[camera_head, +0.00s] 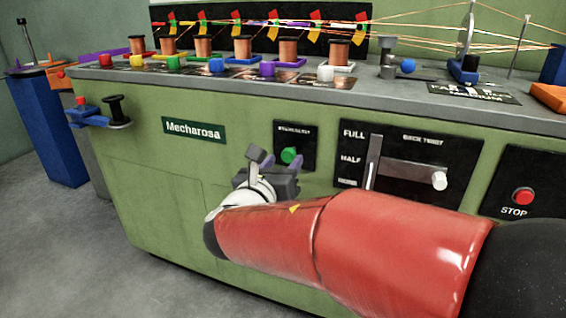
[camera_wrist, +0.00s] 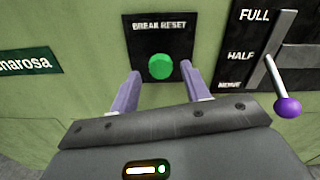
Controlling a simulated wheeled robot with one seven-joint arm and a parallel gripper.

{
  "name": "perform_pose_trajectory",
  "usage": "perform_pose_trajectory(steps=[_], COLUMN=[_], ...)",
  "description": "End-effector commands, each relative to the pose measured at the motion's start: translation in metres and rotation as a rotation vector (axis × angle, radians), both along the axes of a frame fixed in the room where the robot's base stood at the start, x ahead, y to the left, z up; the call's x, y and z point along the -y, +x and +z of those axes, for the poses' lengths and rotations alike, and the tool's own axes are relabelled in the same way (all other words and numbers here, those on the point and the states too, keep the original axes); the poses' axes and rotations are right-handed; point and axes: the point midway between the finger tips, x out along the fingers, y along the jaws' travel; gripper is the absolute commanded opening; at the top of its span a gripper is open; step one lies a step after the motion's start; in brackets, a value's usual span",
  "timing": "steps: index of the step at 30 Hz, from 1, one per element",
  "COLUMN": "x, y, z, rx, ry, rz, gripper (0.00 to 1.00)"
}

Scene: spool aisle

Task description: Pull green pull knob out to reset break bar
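The green pull knob (camera_head: 289,155) sits on a black panel on the front of the green machine, and it also shows in the wrist view (camera_wrist: 160,67) under the words "BREAK RESET". My gripper (camera_head: 290,163) is in front of this panel. In the wrist view its two purple fingers (camera_wrist: 164,85) are spread wide, one to the left and one to the right of the knob, with nothing between them that they touch. The knob looks farther ahead than the fingers; I cannot tell the exact gap. The break bar is not identifiable.
A lever with a knob (camera_head: 439,180) beside FULL and HALF marks is to the right of the panel. A red STOP button (camera_head: 522,196) is farther right. Copper spools (camera_head: 339,53) stand on the grey top. A spool holder (camera_head: 118,112) juts from the left end.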

Motion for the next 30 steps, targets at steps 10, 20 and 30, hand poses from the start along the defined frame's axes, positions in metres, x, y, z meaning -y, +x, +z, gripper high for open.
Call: perform_pose_trajectory(steps=[10,20,30], x=[0.000,-0.018,-0.027], y=[-0.001,-0.048,-0.073], z=[0.000,0.001,0.000], rx=[0.000,0.001,0.000], ry=[0.000,0.001,0.000], rz=[-0.001,0.002,-0.001], gripper=[0.52,0.52,0.52])
